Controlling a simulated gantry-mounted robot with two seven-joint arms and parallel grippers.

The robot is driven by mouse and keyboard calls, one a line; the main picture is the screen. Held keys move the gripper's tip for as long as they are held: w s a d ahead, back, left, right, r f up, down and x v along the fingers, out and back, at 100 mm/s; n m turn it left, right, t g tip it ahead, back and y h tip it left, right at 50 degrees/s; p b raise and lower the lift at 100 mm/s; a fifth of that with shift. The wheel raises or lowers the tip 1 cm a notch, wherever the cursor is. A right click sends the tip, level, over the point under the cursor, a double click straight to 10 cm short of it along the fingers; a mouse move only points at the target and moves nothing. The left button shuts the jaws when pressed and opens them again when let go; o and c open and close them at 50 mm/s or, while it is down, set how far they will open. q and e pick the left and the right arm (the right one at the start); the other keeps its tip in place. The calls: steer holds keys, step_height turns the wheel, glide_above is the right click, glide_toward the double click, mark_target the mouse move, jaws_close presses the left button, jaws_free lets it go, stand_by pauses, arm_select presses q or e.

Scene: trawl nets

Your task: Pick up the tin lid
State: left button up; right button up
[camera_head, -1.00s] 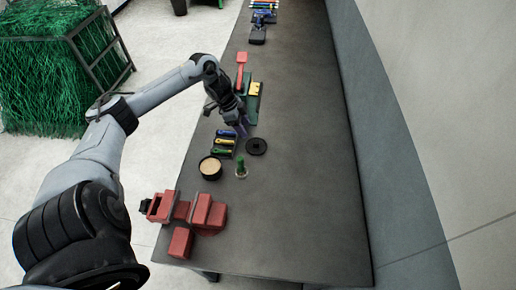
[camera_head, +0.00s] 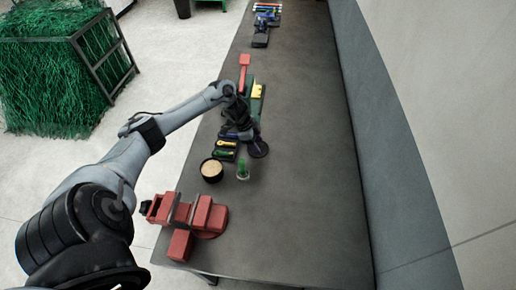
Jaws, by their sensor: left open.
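The tin lid (camera_head: 260,151) is a flat black disc lying on the dark workbench, partly hidden by my gripper. My left gripper (camera_head: 253,139) is open, pointing down over the lid's far side; whether its fingers touch the lid is too small to tell. A round black tin (camera_head: 211,171) with tan contents stands open to the left and nearer. My right gripper is not in view.
A small green-topped item (camera_head: 243,170) stands just nearer than the lid. Coloured-handled tools (camera_head: 226,148) lie left of it. A red vise (camera_head: 196,215) sits at the near left edge. The bench's right side (camera_head: 310,180) is clear.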

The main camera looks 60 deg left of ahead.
arm_select(q)
jaws_close()
stand_by(0.3)
